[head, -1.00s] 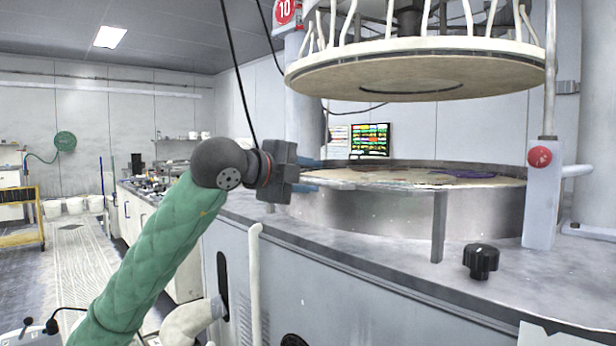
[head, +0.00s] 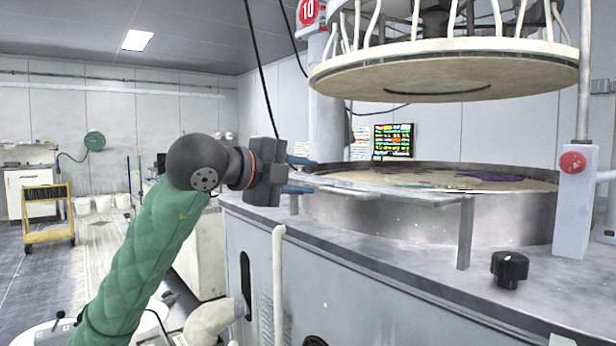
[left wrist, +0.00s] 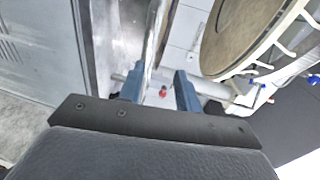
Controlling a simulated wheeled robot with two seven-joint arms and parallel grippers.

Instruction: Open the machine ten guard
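Machine ten carries a red "10" sign (head: 307,12). Its guard (head: 400,193) looks like a thin, pale, flat panel, seen nearly edge-on at the front of the round platen tub (head: 510,218). My left gripper (head: 308,176) is at the panel's left end, its blue fingers apart, one above and one below the panel's level. In the left wrist view, the fingers (left wrist: 158,88) are spread, and the pale panel edge (left wrist: 156,35) runs into the gap, nearer the left finger. Whether either finger touches it is unclear. My right gripper is out of view.
A round upper plate (head: 440,78) hangs above the tub. A black knob (head: 509,268) and a post with a red button (head: 572,162) stand on the machine top at right. A yellow cart (head: 47,215) stands far left, with open floor near it.

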